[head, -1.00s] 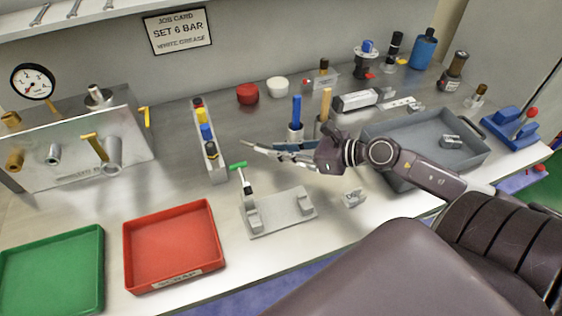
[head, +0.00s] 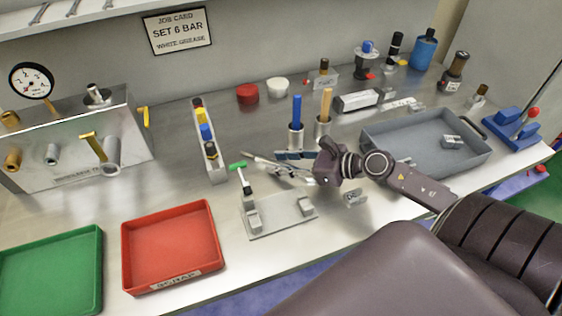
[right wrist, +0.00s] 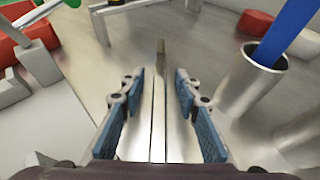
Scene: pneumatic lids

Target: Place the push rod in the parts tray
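My right gripper (head: 281,158) is low over the middle of the bench, behind the small grey fixture. In the right wrist view its two blue-padded fingers (right wrist: 160,110) are apart. A thin metallic rod (right wrist: 160,65), apparently the push rod, lies lengthwise between them, with a gap to each pad. In the head view the rod is hard to tell from the fingers. A grey tray (head: 378,150), which looks like the parts tray, is at the right and holds a small metal block (head: 452,142); no label on it can be read. My left gripper is out of view.
Metal cups (head: 296,140) with blue and tan handles stand close behind the gripper. A narrow parts rack (head: 216,170) is to the left. Red scrap tray (head: 130,262) and green tray (head: 95,280) are at front left.

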